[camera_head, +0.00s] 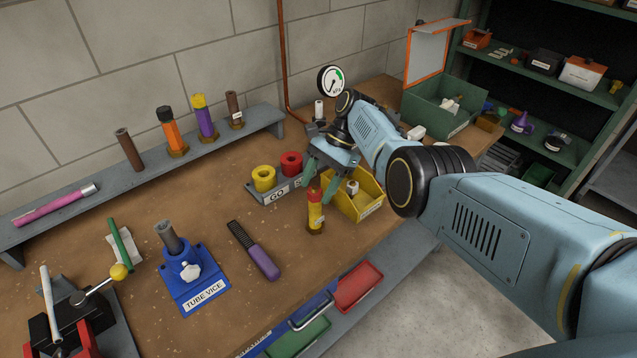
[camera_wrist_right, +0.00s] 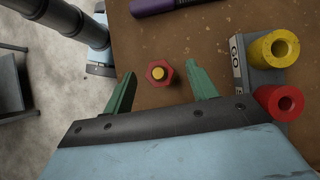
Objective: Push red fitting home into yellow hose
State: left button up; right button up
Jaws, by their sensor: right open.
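The yellow hose (camera_head: 315,217) stands upright on the bench in a small brown base, with a label on its side. The red fitting (camera_head: 314,194) sits on its top end; how deep it is in the hose I cannot tell. In the right wrist view the red fitting (camera_wrist_right: 167,80) shows from above as a hexagon with a yellow centre. My right gripper (camera_head: 320,180) is open, with its green fingers above and around the fitting. In the wrist view the fingers stand on either side of it, with gaps. My left gripper is not in view.
A yellow bin (camera_head: 371,205) stands close right of the hose. The GO gauge block (camera_head: 268,192) with yellow and red rings is behind left. A red tray (camera_head: 357,288) is at the front edge.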

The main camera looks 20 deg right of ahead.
jog(key=v, duration=0.5)
dwell(0.3)
